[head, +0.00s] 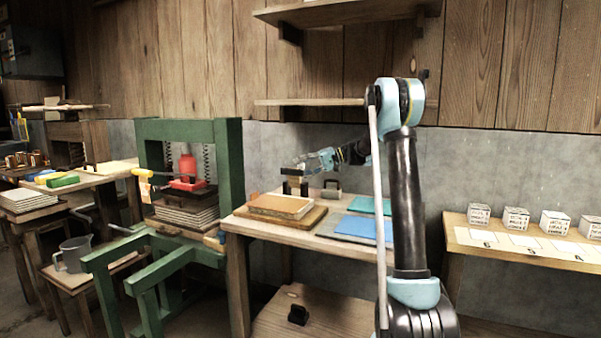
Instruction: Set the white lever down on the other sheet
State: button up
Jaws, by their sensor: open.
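My gripper (294,184) is small and dark at the end of my arm, open, above or just behind the brown board stack (281,206) on the middle table. A small pale patch shows between its fingers, but I cannot tell what it is. I cannot pick out the white lever for certain. A blue sheet (362,228) lies at the table's front right. A teal sheet (369,205) lies behind it, partly hidden by my arm.
A grey block with a handle (331,191) stands behind the boards. A green press (240,150) stands left of the table (237,225). A side table (470,238) at right carries several white boxes (515,219). A shelf (310,102) hangs above.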

jog(key=shift+s+a+f, duration=0.15)
jog(key=shift+a+f, duration=0.05)
jog(key=shift+a, duration=0.35)
grip_shut()
